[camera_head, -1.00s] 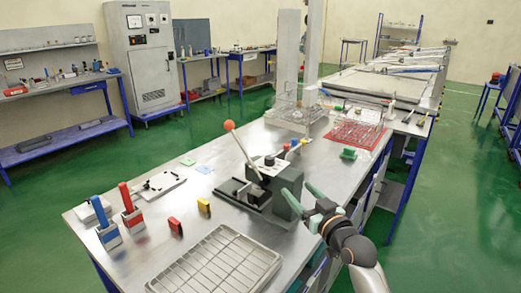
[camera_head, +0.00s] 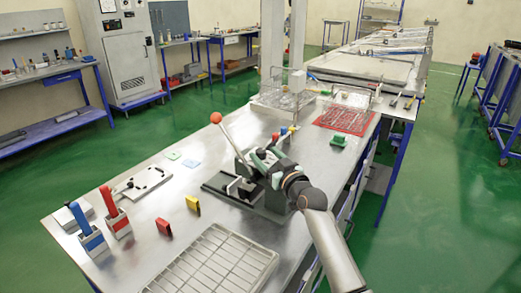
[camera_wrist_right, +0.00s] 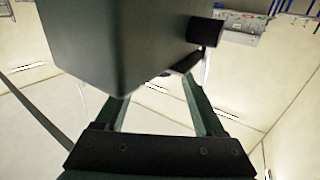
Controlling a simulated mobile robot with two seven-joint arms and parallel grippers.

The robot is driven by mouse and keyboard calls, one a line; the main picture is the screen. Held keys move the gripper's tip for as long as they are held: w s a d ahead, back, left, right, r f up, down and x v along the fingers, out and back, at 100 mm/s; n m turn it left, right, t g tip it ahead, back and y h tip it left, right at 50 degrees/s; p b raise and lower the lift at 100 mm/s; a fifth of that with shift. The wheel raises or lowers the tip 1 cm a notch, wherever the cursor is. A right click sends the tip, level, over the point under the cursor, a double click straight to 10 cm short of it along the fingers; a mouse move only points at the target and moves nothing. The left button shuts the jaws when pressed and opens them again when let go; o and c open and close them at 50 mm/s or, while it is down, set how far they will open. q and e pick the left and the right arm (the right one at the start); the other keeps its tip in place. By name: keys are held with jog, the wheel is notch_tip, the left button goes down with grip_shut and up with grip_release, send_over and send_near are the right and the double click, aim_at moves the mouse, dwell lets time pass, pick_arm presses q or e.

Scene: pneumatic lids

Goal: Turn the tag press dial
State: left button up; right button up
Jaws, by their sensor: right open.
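The tag press (camera_head: 228,188) stands on the steel table, with a dark base, a grey body and a long lever (camera_head: 232,137) tipped with an orange ball (camera_head: 216,117). My right gripper (camera_head: 267,158) is open at the upper part of the press and partly covers it. In the right wrist view the gripper (camera_wrist_right: 158,100) has its green fingers apart, with the dark press body (camera_wrist_right: 115,40) large in front of them. A black knob-like cylinder (camera_wrist_right: 205,31) sticks out of that body; I cannot tell whether it is the dial. Contact cannot be made out. My left gripper is out of view.
A grey gridded tray (camera_head: 215,262) lies at the front. Red and blue holders (camera_head: 118,222) with handles stand at the left, near a red block (camera_head: 164,227) and a yellow block (camera_head: 193,205). A red mat with a wire rack (camera_head: 345,120) and a green block (camera_head: 338,141) lie beyond the press.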

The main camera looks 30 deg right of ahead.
aim_at(263, 153)
jog(key=shift+w, duration=1.85)
grip_shut()
